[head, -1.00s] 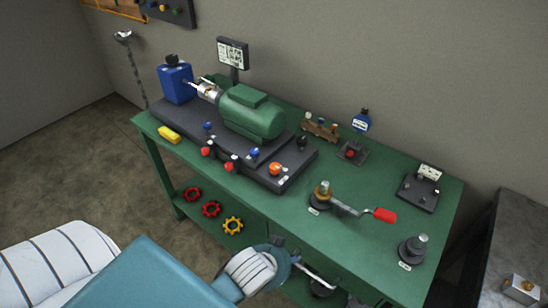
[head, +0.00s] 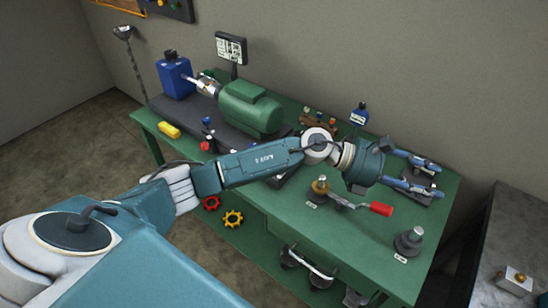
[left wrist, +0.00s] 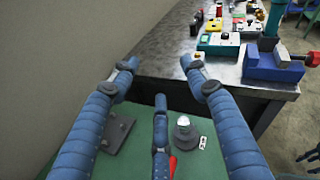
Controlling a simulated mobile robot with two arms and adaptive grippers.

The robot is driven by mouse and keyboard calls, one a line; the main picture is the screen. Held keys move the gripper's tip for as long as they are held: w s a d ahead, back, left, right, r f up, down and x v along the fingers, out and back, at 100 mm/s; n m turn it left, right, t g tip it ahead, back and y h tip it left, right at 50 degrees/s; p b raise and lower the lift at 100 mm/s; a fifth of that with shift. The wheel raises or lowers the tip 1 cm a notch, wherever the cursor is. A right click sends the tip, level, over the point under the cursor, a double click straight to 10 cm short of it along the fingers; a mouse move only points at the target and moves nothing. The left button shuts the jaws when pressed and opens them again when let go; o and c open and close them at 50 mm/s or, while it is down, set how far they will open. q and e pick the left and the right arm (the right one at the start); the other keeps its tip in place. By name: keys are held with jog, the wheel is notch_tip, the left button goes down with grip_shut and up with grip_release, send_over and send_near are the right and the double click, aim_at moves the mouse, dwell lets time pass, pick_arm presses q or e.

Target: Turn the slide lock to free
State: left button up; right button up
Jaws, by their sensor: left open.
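My left gripper (head: 428,175) is open and empty, above the right back part of the green table (head: 300,226). Its blue fingers also show in the left wrist view (left wrist: 160,72). A dark plate with small posts (left wrist: 115,132) lies below them; in the head view the fingers partly cover it (head: 428,198). A round dark base with a grey knob (head: 408,242) stands at the table's right front; it shows in the left wrist view too (left wrist: 186,130). I cannot tell which part is the slide lock. My right gripper is not recognizable.
A crank with a red handle (head: 379,209) stands near the gripper. A green pump (head: 253,106) and blue tank (head: 175,78) are at the left. A grey bench (left wrist: 165,48) with a blue vise (left wrist: 275,66) adjoins on the right; a wall runs behind the table.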

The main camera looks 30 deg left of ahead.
pick_arm(q)
jog(key=w+a+f+m+g+y, duration=0.1)
jog(key=a+f+m+g+y, duration=0.2)
jog(key=a, duration=0.5)
jog(key=w+a+f+m+y, duration=0.2)
jog(key=a+f+y, duration=0.25)
jog(key=a, duration=0.25)
jog(key=s+a+r+g+y, duration=0.1)
jog(key=a+y, duration=0.3)
jog(key=a, duration=0.9)
jog(key=s+a+r+g+y, duration=0.1)
jog(key=s+a+g+y, duration=0.15)
jog(key=a, duration=1.15)
jog(key=shift+m+t+y, duration=0.3)
jog(key=shift+m+t, duration=0.1)
jog(key=shift+t, duration=0.05)
jog(key=f+p, duration=0.1)
jog(key=f, duration=0.2)
jog(key=f+p, duration=0.1)
jog(key=f, duration=0.3)
jog(key=f+p, duration=0.1)
jog(key=f, duration=0.2)
jog(key=shift+w+d+f, duration=0.2)
jog(key=shift+w+d, duration=0.2)
jog(key=shift+c, duration=0.5)
jog(key=c, duration=1.1)
